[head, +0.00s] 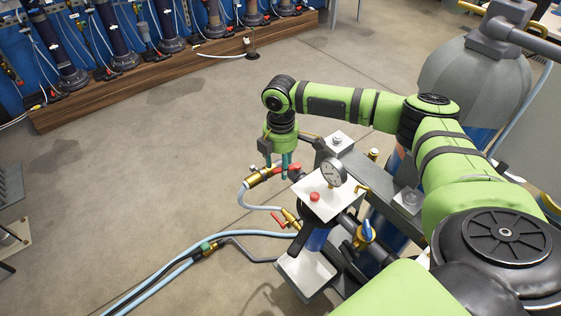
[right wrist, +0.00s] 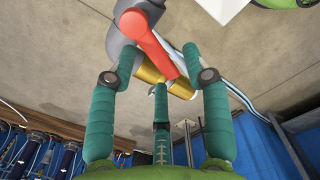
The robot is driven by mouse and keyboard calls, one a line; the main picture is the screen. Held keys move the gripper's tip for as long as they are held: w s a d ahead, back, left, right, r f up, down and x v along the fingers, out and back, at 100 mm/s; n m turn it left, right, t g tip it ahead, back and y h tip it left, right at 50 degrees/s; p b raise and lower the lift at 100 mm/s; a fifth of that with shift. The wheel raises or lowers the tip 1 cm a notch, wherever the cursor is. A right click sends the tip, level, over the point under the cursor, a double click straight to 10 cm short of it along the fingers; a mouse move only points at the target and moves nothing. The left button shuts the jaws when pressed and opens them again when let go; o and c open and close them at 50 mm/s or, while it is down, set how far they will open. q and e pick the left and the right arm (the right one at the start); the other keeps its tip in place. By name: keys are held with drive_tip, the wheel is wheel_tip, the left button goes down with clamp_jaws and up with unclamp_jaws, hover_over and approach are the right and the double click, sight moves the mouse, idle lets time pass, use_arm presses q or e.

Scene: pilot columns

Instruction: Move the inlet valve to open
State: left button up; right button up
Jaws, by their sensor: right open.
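My right gripper (head: 281,164) has teal fingers and points down at a brass valve (head: 262,176) beside the white-topped column. In the right wrist view my gripper (right wrist: 168,75) is open, with its fingers spread around a red lever (right wrist: 150,42) and the brass body (right wrist: 166,82) behind it. I cannot tell whether a finger touches the lever. In the head view the red lever (head: 296,172) shows partly beside the fingers. A second brass valve with a red handle (head: 279,220) sits lower. No label shows which is the inlet. My left gripper is out of view.
A pressure gauge (head: 333,172) and a red button (head: 315,197) are on the white plate close to the right of the gripper. A blue-handled valve (head: 366,232) is at lower right. Pale hoses (head: 185,262) run across the floor. Open floor (head: 170,170) lies left.

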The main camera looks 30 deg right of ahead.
clamp_jaws()
drive_tip(key=shift+w+r+m+p, duration=0.1)
drive_tip(key=shift+m+p, duration=0.2)
drive_tip(key=shift+p, duration=0.3)
drive_tip(key=m+p, duration=0.2)
drive_tip(key=w+d+m+p, duration=0.1)
drive_tip(key=m+p, duration=0.1)
drive_tip(key=p, duration=0.1)
drive_tip(key=m+p, duration=0.2)
drive_tip(key=p, duration=0.1)
drive_tip(key=shift+w+d+r, duration=0.1)
drive_tip(key=shift+w+d, duration=0.25)
drive_tip(key=shift+w, duration=0.05)
drive_tip(key=m, duration=0.1)
drive_tip(key=m+p, duration=0.1)
drive_tip(key=d+m+p, duration=0.1)
drive_tip(key=shift+w+d+m, duration=0.1)
drive_tip(key=shift+w+m, duration=0.2)
drive_tip(key=shift+m, duration=0.1)
drive_tip(key=shift+w+d+f+m+p, duration=0.1)
drive_tip(key=shift+d+m+p, duration=0.2)
drive_tip(key=shift+m, duration=0.25)
drive_tip(key=shift+s+d+f+m+p, duration=0.1)
drive_tip(key=shift+d+m+p, duration=0.05)
drive_tip(key=shift+m+p, duration=0.3)
drive_tip(key=shift+w+d+m+p, duration=0.1)
drive_tip(key=shift+d+m+p, duration=0.2)
drive_tip(key=shift+m, duration=0.3)
